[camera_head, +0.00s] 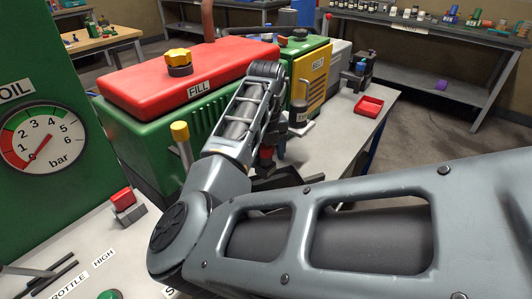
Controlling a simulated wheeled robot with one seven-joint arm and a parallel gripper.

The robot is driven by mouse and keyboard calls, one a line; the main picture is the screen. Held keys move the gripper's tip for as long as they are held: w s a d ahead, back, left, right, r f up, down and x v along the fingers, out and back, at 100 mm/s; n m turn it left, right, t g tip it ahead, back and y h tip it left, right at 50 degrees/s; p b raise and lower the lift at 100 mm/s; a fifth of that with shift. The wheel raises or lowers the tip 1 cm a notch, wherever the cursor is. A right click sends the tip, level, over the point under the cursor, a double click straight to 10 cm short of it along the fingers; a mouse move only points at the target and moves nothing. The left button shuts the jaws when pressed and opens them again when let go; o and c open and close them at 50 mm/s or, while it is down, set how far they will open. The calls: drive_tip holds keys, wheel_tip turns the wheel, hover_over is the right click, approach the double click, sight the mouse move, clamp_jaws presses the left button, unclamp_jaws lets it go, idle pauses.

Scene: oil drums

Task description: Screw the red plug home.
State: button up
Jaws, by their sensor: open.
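My arm comes in from the right, bends at the elbow, and its forearm rises toward the green machine (130,120). My gripper (272,160) is mostly hidden behind the forearm. Only a dark part of it shows below the wrist, low beside the machine's end, and its jaws are open. A small red piece (266,152) shows there and looks like the red plug. I cannot tell whether it sits in a hole, how deep it is, or whether the jaws are around it.
A dark flat object (290,179) lies below the gripper on the grey bench (335,140). A red tray (369,106) stands to the right. The red tank with a yellow cap (179,60) is behind the forearm. A yellow-topped handle (180,131) stands close to its left.

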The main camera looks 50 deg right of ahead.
drive_tip(key=shift+r+b, duration=0.3)
drive_tip(key=shift+r, duration=3.6)
drive_tip(key=shift+s, duration=0.15)
